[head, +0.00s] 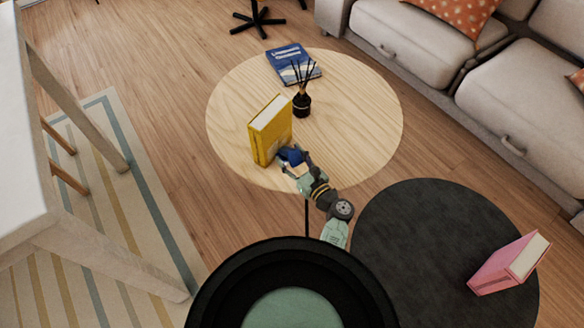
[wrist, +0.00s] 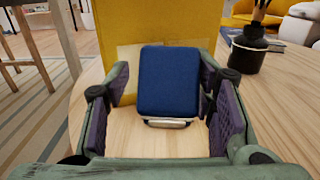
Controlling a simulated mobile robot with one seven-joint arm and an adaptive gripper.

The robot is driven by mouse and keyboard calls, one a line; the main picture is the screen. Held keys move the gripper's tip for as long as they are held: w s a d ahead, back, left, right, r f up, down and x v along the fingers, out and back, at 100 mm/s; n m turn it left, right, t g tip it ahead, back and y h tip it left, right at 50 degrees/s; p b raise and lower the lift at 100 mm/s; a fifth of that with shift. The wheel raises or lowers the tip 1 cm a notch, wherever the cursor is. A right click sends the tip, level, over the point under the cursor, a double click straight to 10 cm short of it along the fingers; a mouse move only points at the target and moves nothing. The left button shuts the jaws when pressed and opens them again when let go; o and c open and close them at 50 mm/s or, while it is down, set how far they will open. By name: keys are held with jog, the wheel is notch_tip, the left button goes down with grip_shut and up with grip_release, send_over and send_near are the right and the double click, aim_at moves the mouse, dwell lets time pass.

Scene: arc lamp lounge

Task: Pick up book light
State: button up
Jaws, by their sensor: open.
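The book light appears to be the small dark blue block with rounded corners and a pale strip at its lower end. In the wrist view the book light (wrist: 168,80) sits between the two fingers of my gripper (wrist: 163,88), above the light wood tabletop. My gripper is open, with a finger on each side and a small gap showing by the left one. In the head view my gripper (head: 296,164) is at the near edge of the round table, and the book light (head: 291,155) is partly hidden by it.
A yellow book (head: 268,134) stands upright right behind the book light on the round wood table (head: 235,95). A black reed diffuser (head: 302,104) and a blue book (head: 290,62) are farther back. A dark round table (head: 400,230) with a pink book (head: 508,266) is at right.

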jog(key=shift+c, duration=0.4)
grip_shut()
dwell(0.4)
